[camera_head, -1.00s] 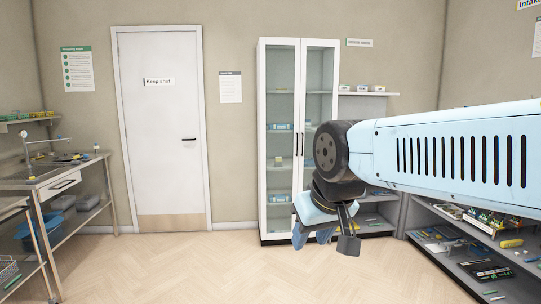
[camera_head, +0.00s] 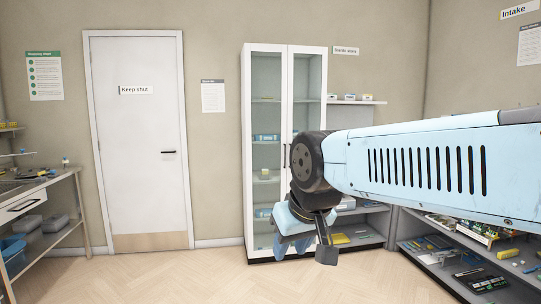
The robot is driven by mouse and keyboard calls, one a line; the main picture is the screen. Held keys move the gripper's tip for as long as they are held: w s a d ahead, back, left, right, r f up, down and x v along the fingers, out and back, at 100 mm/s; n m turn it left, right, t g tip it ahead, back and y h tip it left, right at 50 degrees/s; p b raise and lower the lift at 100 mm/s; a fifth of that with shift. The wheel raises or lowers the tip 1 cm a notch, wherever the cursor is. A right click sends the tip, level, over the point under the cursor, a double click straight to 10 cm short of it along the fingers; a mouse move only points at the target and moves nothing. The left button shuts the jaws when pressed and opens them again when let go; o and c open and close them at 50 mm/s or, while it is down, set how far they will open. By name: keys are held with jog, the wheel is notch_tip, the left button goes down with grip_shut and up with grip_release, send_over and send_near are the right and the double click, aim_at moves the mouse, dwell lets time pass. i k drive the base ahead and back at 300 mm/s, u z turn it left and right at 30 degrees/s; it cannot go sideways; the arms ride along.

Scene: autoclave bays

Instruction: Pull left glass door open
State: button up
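A tall white cabinet (camera_head: 246,120) with two glass doors stands against the back wall. Its left glass door (camera_head: 265,185) looks closed, and shelves with small blue-and-white items show through it. A dark vertical handle (camera_head: 284,156) is at the middle edge of the left door. The right glass door (camera_head: 308,90) is also closed, its lower part hidden behind my arm. My gripper (camera_head: 292,244) hangs low in front of the cabinet's lower part, pointing down, with nothing visible in it. It appears apart from the handle.
A white door (camera_head: 137,130) marked "Keep shut" is left of the cabinet. A metal bench (camera_head: 50,190) stands at far left. Low grey shelves (camera_head: 440,270) with electronics and tools are at right. The wooden floor (camera_head: 190,275) before the cabinet is clear.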

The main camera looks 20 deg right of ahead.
aim_at(249, 47)
jog(key=z, duration=0.2)
jog(key=i, duration=2.15)
jog(key=z, duration=0.55)
jog(key=i, duration=1.4)
jog(key=z, duration=0.25)
